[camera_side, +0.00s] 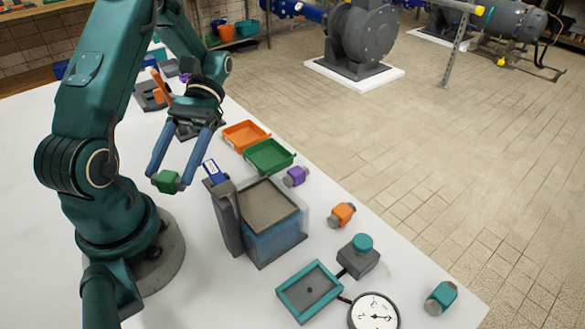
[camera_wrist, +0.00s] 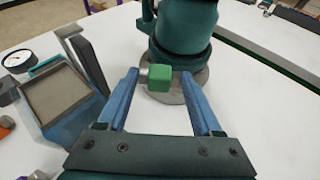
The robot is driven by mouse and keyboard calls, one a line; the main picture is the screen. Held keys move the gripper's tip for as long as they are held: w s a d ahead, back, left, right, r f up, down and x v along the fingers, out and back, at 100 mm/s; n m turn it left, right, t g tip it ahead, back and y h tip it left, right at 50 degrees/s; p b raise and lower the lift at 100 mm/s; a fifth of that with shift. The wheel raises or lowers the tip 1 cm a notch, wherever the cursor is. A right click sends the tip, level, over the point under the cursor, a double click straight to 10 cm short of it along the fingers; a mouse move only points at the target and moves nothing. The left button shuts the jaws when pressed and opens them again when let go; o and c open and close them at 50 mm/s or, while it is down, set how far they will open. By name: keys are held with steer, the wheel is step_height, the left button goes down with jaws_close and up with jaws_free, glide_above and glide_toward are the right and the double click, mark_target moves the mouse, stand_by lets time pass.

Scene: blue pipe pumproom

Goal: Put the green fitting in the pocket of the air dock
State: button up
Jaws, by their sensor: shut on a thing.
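The green fitting (camera_side: 167,182) is a small green block with a grey end, held above the white table in the side view. My gripper (camera_side: 169,175) has two long blue fingers, and the fitting sits between their tips. The wrist view also shows the green fitting (camera_wrist: 160,79) between the fingertips, its grey end toward the left finger. The air dock appears to be the teal-rimmed square tray (camera_side: 283,297) at the front of the table, with a grey floor and a dark central spot. My gripper is well left of and behind it.
A tall clear-walled box with a grey top (camera_side: 272,205) stands between my gripper and the dock. A gauge (camera_side: 374,312) and a teal-knobbed block (camera_side: 359,257) flank the dock. Orange (camera_side: 342,214), purple (camera_side: 295,176) and teal (camera_side: 441,297) fittings lie along the right edge. Green bin (camera_side: 268,168) behind.

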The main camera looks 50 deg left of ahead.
steer(key=s+a+m+g+y, duration=0.3)
steer(key=s+a+m+y, duration=0.2)
steer(key=a+m+y, duration=0.3)
steer(key=m+t+y, duration=0.9)
steer(key=m+y, duration=0.4)
glide_above(139, 160)
steer(key=d, duration=0.5)
steer(key=shift+f, duration=3.95)
steer(key=shift+f, duration=0.15)
steer(key=o, duration=1.5)
steer(key=shift+r, duration=0.2)
